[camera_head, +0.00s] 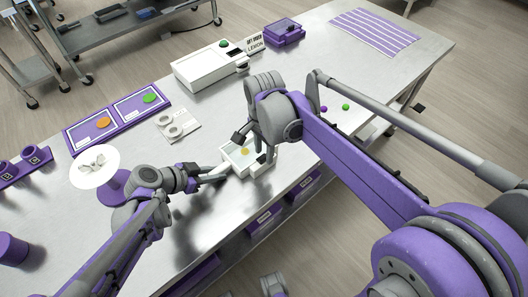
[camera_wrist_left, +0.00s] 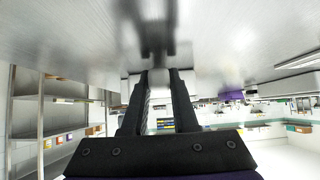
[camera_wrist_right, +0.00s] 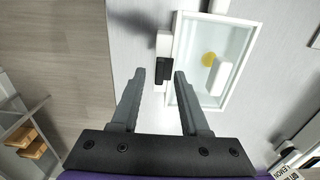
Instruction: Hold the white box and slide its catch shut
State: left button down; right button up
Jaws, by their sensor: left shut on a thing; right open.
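The white box (camera_head: 231,152) sits near the table's front edge, with a clear top and a yellow piece (camera_head: 245,152) inside. In the right wrist view, the box (camera_wrist_right: 234,62) has a white side block with a black catch (camera_wrist_right: 163,71). My left gripper (camera_head: 226,171) is shut on the box at its left side; the grip point is blurred in the left wrist view (camera_wrist_left: 161,76).
A white machine (camera_head: 208,66) with a green button stands behind. Purple trays (camera_head: 118,116), a white plate (camera_head: 95,166) and a white holder with rings (camera_head: 178,127) lie to the left. Small purple and green pieces (camera_head: 346,107) lie to the right. The table's front edge is close.

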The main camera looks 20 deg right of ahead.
jog(key=shift+f, duration=0.5)
grip_shut()
